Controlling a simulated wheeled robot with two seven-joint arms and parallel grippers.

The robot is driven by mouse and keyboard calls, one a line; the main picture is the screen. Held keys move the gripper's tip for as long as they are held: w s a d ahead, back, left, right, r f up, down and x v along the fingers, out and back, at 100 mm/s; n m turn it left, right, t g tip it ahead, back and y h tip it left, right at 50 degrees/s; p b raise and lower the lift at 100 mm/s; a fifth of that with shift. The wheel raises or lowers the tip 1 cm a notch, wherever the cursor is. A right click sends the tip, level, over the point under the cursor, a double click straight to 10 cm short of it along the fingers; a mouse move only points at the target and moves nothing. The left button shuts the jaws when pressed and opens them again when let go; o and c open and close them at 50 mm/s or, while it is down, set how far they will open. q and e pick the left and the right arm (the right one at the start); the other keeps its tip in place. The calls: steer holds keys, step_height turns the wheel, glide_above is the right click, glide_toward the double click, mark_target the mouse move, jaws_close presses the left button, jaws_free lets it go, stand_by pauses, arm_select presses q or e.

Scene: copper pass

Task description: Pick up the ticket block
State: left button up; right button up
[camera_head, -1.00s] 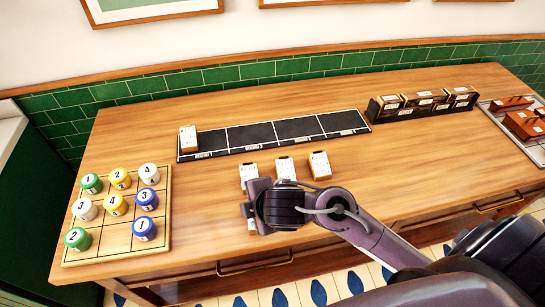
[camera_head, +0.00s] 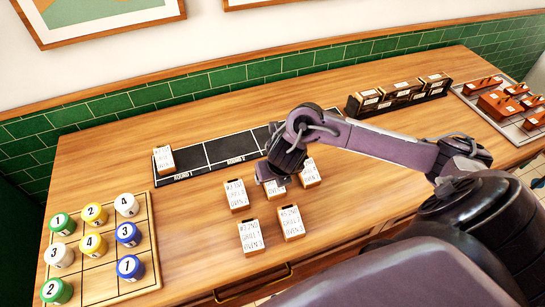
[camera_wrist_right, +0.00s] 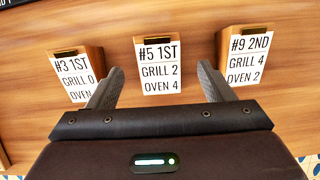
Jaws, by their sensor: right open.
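Several wooden ticket blocks with white printed labels lie on the counter. In the head view, the back row has a left block (camera_head: 237,196), a middle block (camera_head: 275,188) partly covered by my gripper, and a right block (camera_head: 308,174). Two front blocks (camera_head: 251,237) (camera_head: 290,223) lie nearer. My right gripper (camera_head: 270,172) is above the middle block. In the wrist view, the open right gripper (camera_wrist_right: 160,70) has its fingers on either side of the "#5 1ST" block (camera_wrist_right: 159,66), empty. The "#3 1ST" block (camera_wrist_right: 76,76) is left, the "#9 2ND" block (camera_wrist_right: 245,57) right. My left gripper is out of view.
A black rail with marked sections (camera_head: 207,154) holds one block (camera_head: 163,160) at its left end. A wooden tray of numbered cylinders (camera_head: 110,283) is at left. A dark holder (camera_head: 400,100) stands behind my arm; a tray with reddish-brown pieces (camera_head: 471,92) is far right.

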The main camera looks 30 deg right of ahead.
steer(key=x, duration=0.4)
steer(key=shift+f, duration=0.3)
steer(key=c, duration=1.1)
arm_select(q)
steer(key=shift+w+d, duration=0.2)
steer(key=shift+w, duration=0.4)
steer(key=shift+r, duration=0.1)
arm_select(e)
steer(key=shift+w+r, duration=0.1)
steer(key=shift+r, duration=0.1)
